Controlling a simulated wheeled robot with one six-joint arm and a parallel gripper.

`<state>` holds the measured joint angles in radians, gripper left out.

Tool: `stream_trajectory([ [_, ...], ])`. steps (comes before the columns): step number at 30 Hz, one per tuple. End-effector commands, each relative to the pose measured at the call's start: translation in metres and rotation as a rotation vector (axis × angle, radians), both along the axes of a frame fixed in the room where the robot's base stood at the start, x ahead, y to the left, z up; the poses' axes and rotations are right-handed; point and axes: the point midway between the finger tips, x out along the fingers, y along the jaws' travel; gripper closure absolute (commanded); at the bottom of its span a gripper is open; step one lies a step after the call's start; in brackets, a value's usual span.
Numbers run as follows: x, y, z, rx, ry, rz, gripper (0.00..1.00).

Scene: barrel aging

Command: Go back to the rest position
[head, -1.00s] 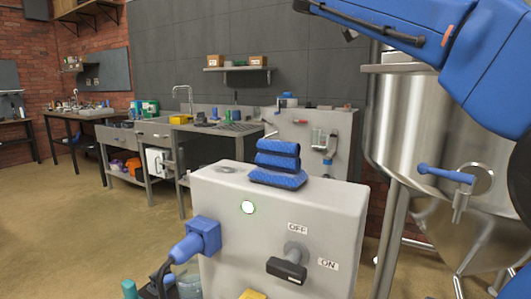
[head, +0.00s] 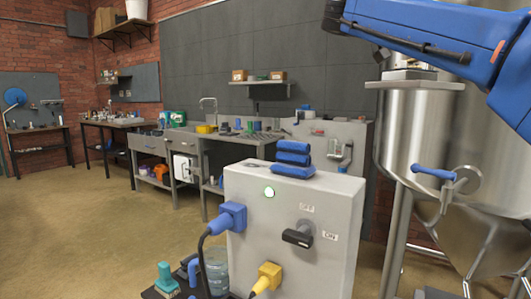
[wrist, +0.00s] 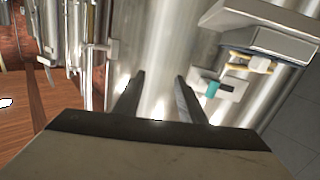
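My gripper (wrist: 158,95) shows in the wrist view with its two dark fingers spread apart and nothing between them. Shiny steel tank surfaces lie beyond the fingers. In the head view my blue arm reaches across the upper right, and the gripper itself is out of that picture. A pale control box (head: 285,235) stands in front, with a black switch handle (head: 298,236) between the OFF and ON labels. A small round light (head: 269,192) on it glows whitish green.
A steel tank (head: 415,130) with a blue-handled valve (head: 435,174) stands at right. Blue (head: 230,216) and yellow (head: 268,277) plugs jut from the box. Workbenches (head: 195,140) line the back wall. Open floor (head: 90,225) lies at left.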

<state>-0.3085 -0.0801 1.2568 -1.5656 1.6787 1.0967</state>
Motion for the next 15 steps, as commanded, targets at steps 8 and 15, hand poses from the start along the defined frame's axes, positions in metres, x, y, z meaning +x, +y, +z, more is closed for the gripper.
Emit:
stream_trajectory([
  [8,-0.005,-0.012,-0.048,0.064,0.164,0.088,0.63],
  [15,-0.018,-0.020,-0.128,0.161,0.383,0.224,0.63],
])
